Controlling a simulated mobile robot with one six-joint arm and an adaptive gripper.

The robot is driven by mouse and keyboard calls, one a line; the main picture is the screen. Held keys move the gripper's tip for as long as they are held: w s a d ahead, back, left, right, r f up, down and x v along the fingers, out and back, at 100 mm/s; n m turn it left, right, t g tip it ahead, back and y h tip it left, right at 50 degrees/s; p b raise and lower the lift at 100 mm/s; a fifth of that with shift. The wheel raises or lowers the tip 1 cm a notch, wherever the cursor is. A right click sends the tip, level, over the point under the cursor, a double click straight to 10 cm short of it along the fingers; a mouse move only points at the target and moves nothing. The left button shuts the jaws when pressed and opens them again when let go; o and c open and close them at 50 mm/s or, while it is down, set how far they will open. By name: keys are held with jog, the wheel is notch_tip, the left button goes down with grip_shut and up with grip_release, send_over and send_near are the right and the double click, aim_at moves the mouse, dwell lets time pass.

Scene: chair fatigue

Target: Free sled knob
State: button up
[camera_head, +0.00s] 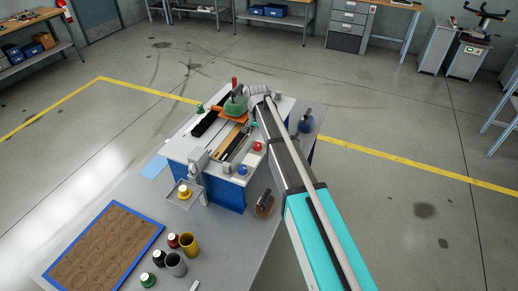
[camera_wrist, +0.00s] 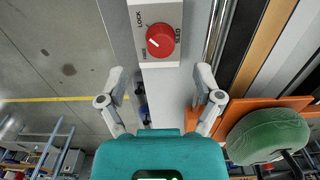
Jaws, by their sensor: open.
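The red sled knob (camera_wrist: 160,40) sits on a white plate (camera_wrist: 171,76) marked LOCK, FREE and SLED in the wrist view. A white mark on the knob's left part slants toward the upper left. I cannot tell exactly which label it meets. In the head view the small red knob (camera_head: 257,146) is on the right part of the white bench-top machine (camera_head: 226,180). My gripper (camera_wrist: 161,78) is open and empty, its fingers spread to both sides below the knob in the wrist view and not touching it. In the head view my arm hides most of the gripper.
A rounded green object (camera_wrist: 268,132) rests by an orange plate (camera_wrist: 262,106) right of my gripper. Rails run right of the knob. A blue knob (camera_head: 242,170) is near the red one. Several cups and a blue-edged brown board (camera_head: 103,245) stand front left.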

aim_at(258, 144)
jog(key=shift+f+b, duration=2.5)
jog(key=shift+f, duration=0.25)
jog(key=shift+c, duration=0.3)
jog(key=c, duration=1.1)
jog(key=shift+d, duration=0.15)
